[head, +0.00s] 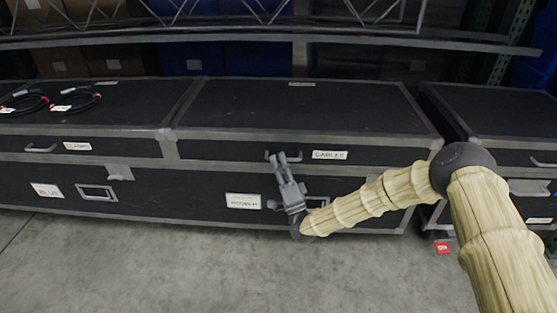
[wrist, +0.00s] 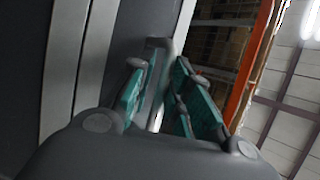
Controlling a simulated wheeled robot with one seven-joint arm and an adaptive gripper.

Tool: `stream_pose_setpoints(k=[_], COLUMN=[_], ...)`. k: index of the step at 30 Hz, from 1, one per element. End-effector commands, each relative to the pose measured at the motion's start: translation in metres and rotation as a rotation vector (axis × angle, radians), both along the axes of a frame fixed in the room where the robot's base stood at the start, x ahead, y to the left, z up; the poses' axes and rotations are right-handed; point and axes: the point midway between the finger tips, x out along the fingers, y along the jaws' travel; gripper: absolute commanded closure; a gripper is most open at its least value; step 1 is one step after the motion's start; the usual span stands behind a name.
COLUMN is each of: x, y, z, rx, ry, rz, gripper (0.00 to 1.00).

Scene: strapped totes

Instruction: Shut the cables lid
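The cables lid (head: 240,152) is the black, grey-edged lid of the middle case, with a label reading CABLES (head: 330,155) on its front. It lies flat and looks level, its front edge along the top of the case body (head: 190,185). A grey bail handle (head: 268,155) is on its front face, partly hidden by my gripper (head: 282,159). In the wrist view my gripper (wrist: 161,68) has its teal-padded fingers apart, with a grey bar, seemingly the handle (wrist: 158,43), at or between the tips. Whether the fingers touch it cannot be told.
Left is a neighbouring lid (head: 110,148) with coiled black cables (head: 78,100) on top. Another case (head: 500,110) stands close on the right. A metal shelf beam (head: 250,40) runs above and behind the cases. The concrete floor (head: 150,260) in front is clear; a red tag (head: 443,248) is at right.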

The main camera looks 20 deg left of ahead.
Motion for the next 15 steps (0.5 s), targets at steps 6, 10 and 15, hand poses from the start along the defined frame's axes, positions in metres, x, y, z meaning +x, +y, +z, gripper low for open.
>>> stream_pose_setpoints(k=[6,10,15], x=[0.0017,0.0022,0.0009], y=[0.0008,0.0009,-0.0006], z=[0.0012,0.0026,0.0013], rx=[0.001,0.003,0.002], ry=[-0.002,-0.004,-0.004], rz=[-0.002,-0.002,-0.003], gripper=[0.81,0.81,0.81])
